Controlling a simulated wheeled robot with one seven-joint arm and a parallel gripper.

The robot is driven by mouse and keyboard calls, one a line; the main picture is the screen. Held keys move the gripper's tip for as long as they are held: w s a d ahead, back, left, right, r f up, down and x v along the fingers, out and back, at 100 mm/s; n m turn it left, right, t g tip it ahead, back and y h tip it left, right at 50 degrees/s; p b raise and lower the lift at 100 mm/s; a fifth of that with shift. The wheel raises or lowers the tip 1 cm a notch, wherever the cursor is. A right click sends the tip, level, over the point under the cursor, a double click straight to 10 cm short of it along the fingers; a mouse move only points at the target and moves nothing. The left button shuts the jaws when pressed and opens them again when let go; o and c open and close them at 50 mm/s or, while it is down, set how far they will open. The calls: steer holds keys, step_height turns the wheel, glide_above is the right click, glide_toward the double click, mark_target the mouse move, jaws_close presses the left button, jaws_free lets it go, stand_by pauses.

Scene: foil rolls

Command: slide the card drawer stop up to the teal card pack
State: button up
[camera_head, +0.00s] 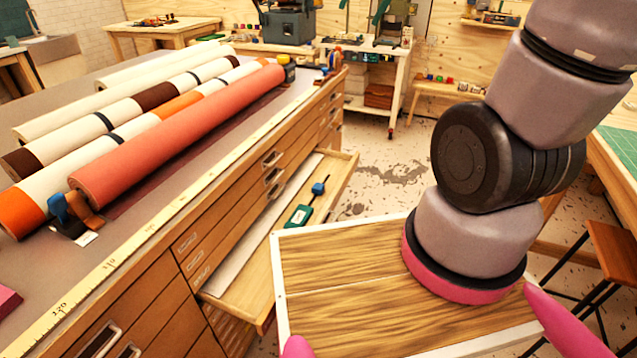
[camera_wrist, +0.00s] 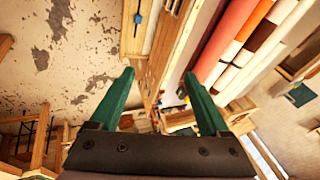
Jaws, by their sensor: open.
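A long shallow drawer (camera_head: 338,187) stands pulled out of the wooden cabinet. In it lies a dark green-teal block (camera_head: 299,216) with a pale patch on top. A small blue piece (camera_head: 318,188) sits a short gap farther along the drawer, with a thin line between the two. I cannot tell for certain which is the stop and which is the card pack. The blue piece also shows in the wrist view (camera_wrist: 138,18), at the top edge. My gripper (camera_wrist: 159,75) has green fingers, spread apart and empty, away from both pieces. It is out of the head view.
Fabric or foil rolls (camera_head: 180,140) lie on the cabinet top, with a blue and brown holder (camera_head: 72,213) at their near end. A ruler strip (camera_head: 150,228) runs along the cabinet edge. A stool (camera_head: 610,245) stands at right. Floor beyond the drawer is clear.

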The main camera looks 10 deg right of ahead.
steer(key=w+a+f+g, duration=0.2)
steer(key=w+f, duration=0.8)
steer(key=w, duration=0.3)
steer(key=m+g+h, duration=0.2)
steer(key=g+h, duration=0.1)
glide_above(318, 186)
step_height(318, 186, down, 42)
step_height(318, 186, down, 11)
steer(key=shift+d+f, duration=0.1)
steer(key=shift+f, duration=0.1)
jaws_close()
